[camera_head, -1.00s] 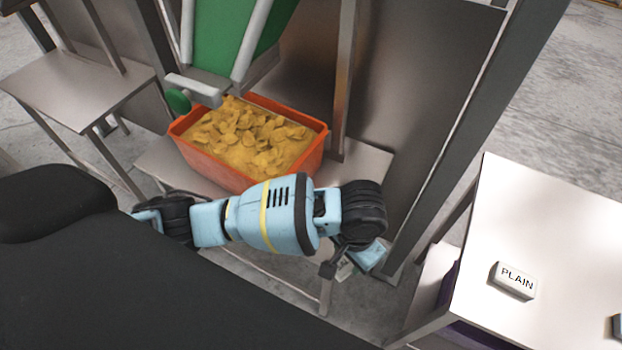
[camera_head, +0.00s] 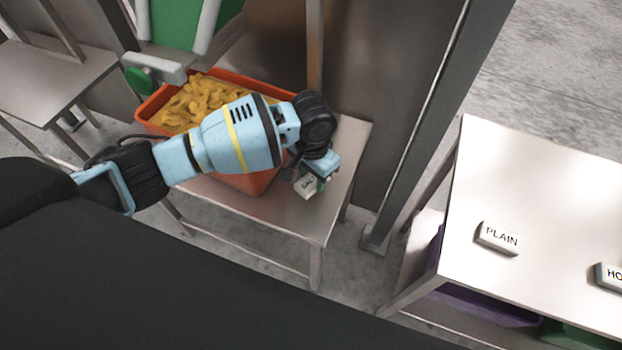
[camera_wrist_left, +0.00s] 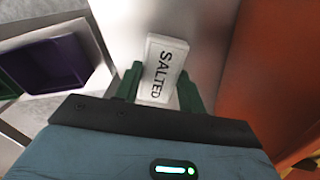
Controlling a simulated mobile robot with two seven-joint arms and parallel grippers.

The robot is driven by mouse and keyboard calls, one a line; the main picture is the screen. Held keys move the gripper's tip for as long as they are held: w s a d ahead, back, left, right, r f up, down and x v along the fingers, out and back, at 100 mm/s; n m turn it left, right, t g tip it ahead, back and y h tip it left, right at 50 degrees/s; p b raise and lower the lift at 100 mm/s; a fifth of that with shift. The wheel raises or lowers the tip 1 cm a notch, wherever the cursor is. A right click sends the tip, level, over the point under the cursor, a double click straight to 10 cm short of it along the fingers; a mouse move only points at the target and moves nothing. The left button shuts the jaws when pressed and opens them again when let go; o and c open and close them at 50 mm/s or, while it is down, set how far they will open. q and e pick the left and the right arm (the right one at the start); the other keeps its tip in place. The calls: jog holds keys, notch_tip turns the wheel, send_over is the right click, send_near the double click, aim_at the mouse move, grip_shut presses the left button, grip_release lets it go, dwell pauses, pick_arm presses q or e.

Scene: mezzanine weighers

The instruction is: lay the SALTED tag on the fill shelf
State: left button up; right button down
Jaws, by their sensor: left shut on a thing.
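The SALTED tag (camera_wrist_left: 162,70) is a small white block with dark lettering, held between the two green fingers of my left gripper (camera_wrist_left: 158,88) in the left wrist view. In the head view the tag (camera_head: 307,187) shows small under my left gripper (camera_head: 314,183), over the right part of the fill shelf (camera_head: 335,150). I cannot tell whether the tag touches the shelf. The shelf is a bare metal surface under the orange crate (camera_head: 262,182), and the tag is to the right of the crate. My right gripper is not in view.
The crate holds yellow chips (camera_head: 200,100), partly hidden by my left arm. A green chute (camera_head: 185,25) stands above it. A dark post (camera_head: 440,120) rises right of the shelf. A table (camera_head: 560,200) at the right bears a PLAIN tag (camera_head: 497,238) and another tag (camera_head: 610,276).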

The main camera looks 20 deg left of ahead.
aim_at(311, 176)
pick_arm(q)
jog(key=f, duration=0.3)
jog(key=shift+w+a+b, duration=0.3)
jog(key=shift+w, duration=0.05)
jog(key=shift+f, duration=0.3)
jog(key=shift+f, duration=0.1)
jog(key=o, duration=1)
jog(key=shift+c, duration=0.2)
notch_tip(311, 176, up, 12)
jog(key=shift+r+p, duration=0.1)
jog(key=shift+p, duration=0.9)
